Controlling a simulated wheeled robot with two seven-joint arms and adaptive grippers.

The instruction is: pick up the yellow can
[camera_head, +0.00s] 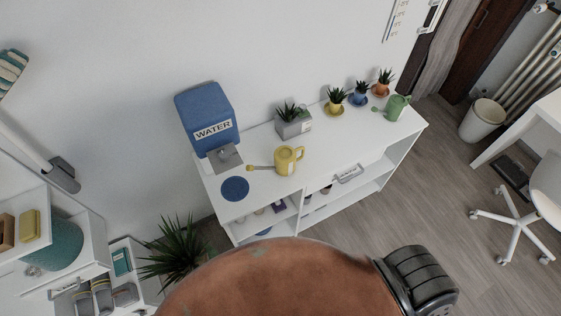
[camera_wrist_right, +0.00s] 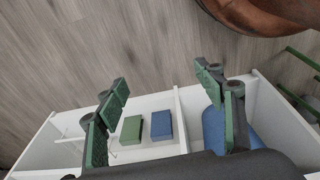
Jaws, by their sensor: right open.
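The yellow can (camera_head: 288,161) is a watering can with a handle and a long spout that points left. It stands upright on top of the white shelf desk (camera_head: 325,158), near its front edge. The can does not show in the right wrist view. My right gripper (camera_wrist_right: 161,74) shows there with its two green fingers wide apart and nothing between them. It is not visible in the head view, so its distance from the can cannot be told. My left gripper is in neither view.
A blue WATER dispenser (camera_head: 207,118) and a round blue mat (camera_head: 235,189) are left of the can. Several potted plants and a green can (camera_head: 397,106) stand to the right. The right wrist view shows a green box (camera_wrist_right: 131,130) and a blue box (camera_wrist_right: 162,125) in a white shelf.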

